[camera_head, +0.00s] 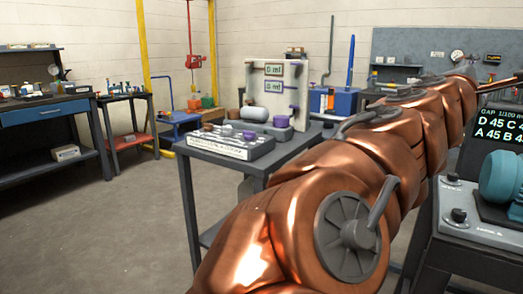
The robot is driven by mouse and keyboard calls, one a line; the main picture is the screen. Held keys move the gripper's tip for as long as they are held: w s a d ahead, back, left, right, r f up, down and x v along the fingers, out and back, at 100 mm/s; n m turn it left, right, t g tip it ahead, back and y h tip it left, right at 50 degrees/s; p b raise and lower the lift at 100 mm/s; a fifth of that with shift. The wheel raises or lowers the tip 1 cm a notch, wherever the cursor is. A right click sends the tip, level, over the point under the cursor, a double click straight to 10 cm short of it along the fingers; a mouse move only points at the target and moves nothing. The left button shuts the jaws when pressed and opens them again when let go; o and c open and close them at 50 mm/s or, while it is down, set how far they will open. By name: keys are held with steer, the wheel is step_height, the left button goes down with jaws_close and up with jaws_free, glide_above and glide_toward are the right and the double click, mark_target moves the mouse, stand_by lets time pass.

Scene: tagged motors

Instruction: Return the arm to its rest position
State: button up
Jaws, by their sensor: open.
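My copper-coloured arm fills the foreground in the head view. It stretches from the bottom middle up to the right edge, its links getting smaller with distance. I cannot make out my gripper; the far end of the arm runs to the right edge of the picture. A teal motor (503,178) sits on a grey bench unit at the right, partly cut off by the picture edge. Nothing shows whether anything is held.
A dark table (209,160) behind my arm bears a panel (254,85) with two small displays, and a grey control box (224,143). A black readout screen (499,130) stands behind the teal motor. Workbenches (42,117) line the left. The floor at left is clear.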

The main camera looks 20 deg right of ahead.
steer(key=s+a+f+m+g+y+p, duration=0.4)
steer(key=a+f+m+y+p, duration=0.8)
steer(key=p, duration=0.7)
steer(key=s+a+f+n+g+y+p, duration=0.1)
steer(key=s+a+y+p, duration=0.1)
steer(key=a, duration=0.5)
steer(key=s+a+f+n+g+y+p, duration=0.1)
steer(key=s+a+p, duration=0.3)
steer(key=a, duration=0.4)
steer(key=s+a+f+n+g+y+p, duration=0.1)
steer(key=s+a+f+g+y+p, duration=0.1)
steer(key=a, duration=0.6)
steer(key=s+f+y+p, duration=0.1)
steer(key=s+y, duration=0.1)
steer(key=shift+s+a+g, duration=0.25)
steer(key=shift+s+g, duration=0.15)
